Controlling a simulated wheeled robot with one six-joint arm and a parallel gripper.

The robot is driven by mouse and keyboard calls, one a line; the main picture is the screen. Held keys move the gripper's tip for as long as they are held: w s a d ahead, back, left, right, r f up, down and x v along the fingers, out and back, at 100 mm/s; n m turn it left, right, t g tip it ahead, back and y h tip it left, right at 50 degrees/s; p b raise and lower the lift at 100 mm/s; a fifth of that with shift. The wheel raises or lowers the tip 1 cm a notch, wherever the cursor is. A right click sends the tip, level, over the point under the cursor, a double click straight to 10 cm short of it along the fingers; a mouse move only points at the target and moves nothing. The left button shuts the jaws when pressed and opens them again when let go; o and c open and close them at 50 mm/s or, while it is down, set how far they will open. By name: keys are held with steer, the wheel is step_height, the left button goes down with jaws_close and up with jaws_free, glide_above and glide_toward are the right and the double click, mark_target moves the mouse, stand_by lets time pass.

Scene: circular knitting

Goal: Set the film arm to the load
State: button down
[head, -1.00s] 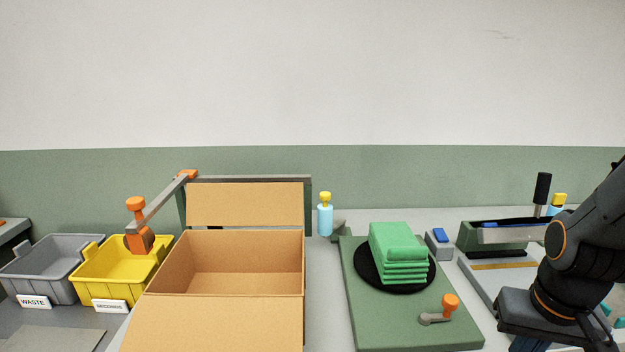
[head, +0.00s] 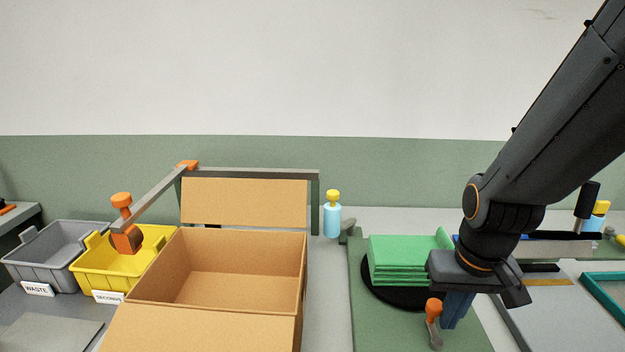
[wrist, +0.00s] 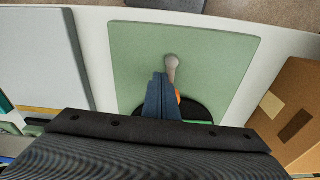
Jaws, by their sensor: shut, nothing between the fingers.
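A grey lever (head: 436,341) with an orange knob (head: 433,309) stands on the green base plate (head: 378,335), in front of the black turntable (head: 381,297). A stack of folded green cloths (head: 400,262) lies on the turntable. The lever's knob end points toward the turntable. My gripper (head: 452,318) is shut and empty, pointing down just right of the knob. In the wrist view my gripper (wrist: 160,82) covers part of the orange knob (wrist: 178,98); the lever (wrist: 171,66) shows beyond. I cannot tell if they touch. A grey overhead arm (head: 152,188) with an orange handle (head: 122,204) hangs at left.
An open cardboard box (head: 240,270) stands left of the plate. A yellow bin (head: 92,272) and a grey waste bin (head: 42,262) are farther left. A blue bottle (head: 332,221) stands behind the plate. A teal frame (head: 600,290) lies at right.

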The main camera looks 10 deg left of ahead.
steer(key=shift+w+a, duration=0.1)
steer(key=shift+w, duration=0.15)
